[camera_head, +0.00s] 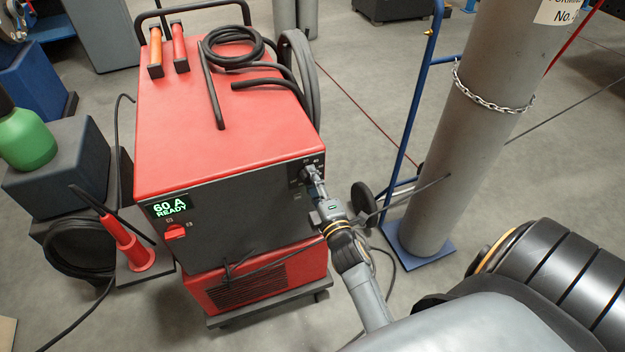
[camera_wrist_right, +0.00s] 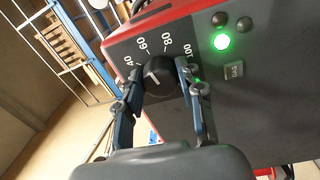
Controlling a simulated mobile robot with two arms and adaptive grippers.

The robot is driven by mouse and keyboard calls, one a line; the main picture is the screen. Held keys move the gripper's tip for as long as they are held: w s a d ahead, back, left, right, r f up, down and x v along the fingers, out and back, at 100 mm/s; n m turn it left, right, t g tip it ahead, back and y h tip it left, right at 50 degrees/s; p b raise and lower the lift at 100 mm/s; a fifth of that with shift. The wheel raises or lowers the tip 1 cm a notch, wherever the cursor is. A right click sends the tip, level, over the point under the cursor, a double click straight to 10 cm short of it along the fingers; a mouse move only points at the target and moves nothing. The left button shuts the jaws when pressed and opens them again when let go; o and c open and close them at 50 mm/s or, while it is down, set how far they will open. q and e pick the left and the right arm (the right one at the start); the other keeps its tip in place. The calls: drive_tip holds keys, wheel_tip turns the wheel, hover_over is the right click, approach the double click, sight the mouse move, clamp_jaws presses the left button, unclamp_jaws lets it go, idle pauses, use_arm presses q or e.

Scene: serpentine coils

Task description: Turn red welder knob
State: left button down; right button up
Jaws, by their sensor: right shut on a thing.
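The red welder (camera_head: 225,110) stands in the middle of the head view, with a dark front panel. Its display (camera_head: 170,206) reads "60 A READY". A black knob (camera_wrist_right: 158,78) with a white mark sits on the panel's right part; numbers including 60, 80 and 100 surround it in the right wrist view. My right gripper (camera_head: 314,180) is at this knob, with one finger on each side, shut on it; the knob is mostly hidden in the head view. A red rotary switch (camera_head: 175,232) sits below the display, away from my gripper. My left gripper is not in view.
A green light (camera_wrist_right: 222,41) glows beside the knob, near a grey GAS button (camera_wrist_right: 234,71). A grey gas cylinder (camera_head: 465,130) on a blue trolley stands right of the welder.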

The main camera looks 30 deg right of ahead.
drive_tip(key=m+p, duration=0.1)
drive_tip(key=m, duration=0.5)
drive_tip(key=shift+h, duration=0.3)
drive_tip(key=shift+m, duration=0.3)
drive_tip(key=o, duration=1.2)
drive_tip(key=shift+f, duration=0.1)
wheel_tip(320, 180, up, 10)
drive_tip(key=shift+s+f, duration=0.1)
drive_tip(key=shift+f, duration=0.05)
drive_tip(key=shift+w+r, duration=0.2)
drive_tip(key=shift+s, duration=0.1)
drive_tip(key=shift+c, duration=0.2)
